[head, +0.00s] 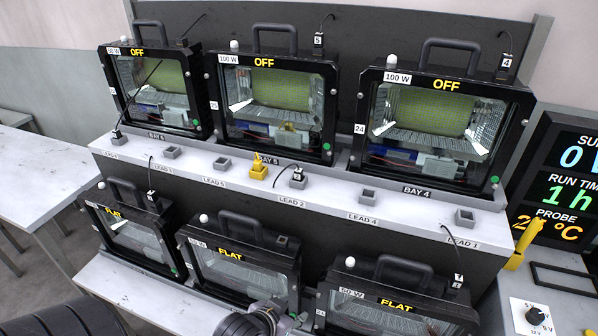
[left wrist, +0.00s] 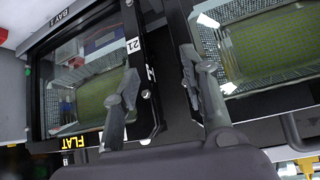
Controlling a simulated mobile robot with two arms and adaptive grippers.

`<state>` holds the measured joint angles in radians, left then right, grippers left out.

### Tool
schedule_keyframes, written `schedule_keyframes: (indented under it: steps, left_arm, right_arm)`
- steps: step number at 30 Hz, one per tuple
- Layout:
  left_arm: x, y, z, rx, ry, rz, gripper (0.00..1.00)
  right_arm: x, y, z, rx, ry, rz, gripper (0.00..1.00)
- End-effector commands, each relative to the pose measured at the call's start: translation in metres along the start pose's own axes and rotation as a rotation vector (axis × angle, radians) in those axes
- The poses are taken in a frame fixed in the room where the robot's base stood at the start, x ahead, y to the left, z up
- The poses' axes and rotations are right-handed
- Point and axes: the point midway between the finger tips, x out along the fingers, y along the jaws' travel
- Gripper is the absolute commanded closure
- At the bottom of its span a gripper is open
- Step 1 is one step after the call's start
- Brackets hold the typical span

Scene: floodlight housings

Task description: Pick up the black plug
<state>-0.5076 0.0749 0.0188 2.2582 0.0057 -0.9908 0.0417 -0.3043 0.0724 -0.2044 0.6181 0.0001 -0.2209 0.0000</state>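Several small black plugs show in the head view, and I cannot tell which one is meant. One, numbered 5 (head: 318,41), sits atop the 100 W housing in the middle; another, numbered 4 (head: 506,66), sits atop the right one. One black plug (head: 298,178) stands in a shelf holder by the LEAD 2 label. Others are at the lower left housing (head: 151,195) and lower right housing (head: 457,282). My left gripper (head: 275,318) is at the bottom, in front of the lower middle housing. In the left wrist view its fingers (left wrist: 162,68) are apart over a black housing frame, with no plug between them.
Upper housings read OFF (head: 446,85); lower ones read FLAT (head: 397,304). Grey holders (head: 367,197) line the white shelf (head: 330,190), with a yellow piece (head: 258,166) among them. A display (head: 565,190) stands right. Handles and cables rise above the housings. A white table (head: 35,175) is left.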

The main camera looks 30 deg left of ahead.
Motion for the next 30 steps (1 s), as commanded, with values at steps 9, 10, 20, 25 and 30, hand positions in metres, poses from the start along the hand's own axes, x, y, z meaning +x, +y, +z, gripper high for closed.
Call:
schedule_keyframes:
  steps: [9,10,20,25,30]
  left_arm:
    - [-0.054,-0.048,-0.108,-0.079,0.374,-0.091,0.6]
    - [-0.057,-0.053,-0.116,-0.085,0.413,-0.1,0.6]
    - [-0.093,-0.1,-0.177,-0.129,0.76,-0.188,0.6]
    - [-0.092,-0.108,-0.194,-0.131,0.807,-0.198,0.6]
    - [-0.069,-0.116,-0.221,-0.129,0.806,-0.198,0.6]
  right_arm:
    - [-0.005,0.012,-0.004,0.003,0.006,0.015,1.0]
    - [-0.005,0.012,-0.004,0.003,0.006,0.015,1.0]
    - [-0.005,0.012,-0.004,0.002,0.006,0.014,1.0]
    - [-0.011,0.01,-0.005,0.0,0.006,0.012,1.0]
    - [-0.022,0.007,-0.006,0.0,0.007,0.009,1.0]
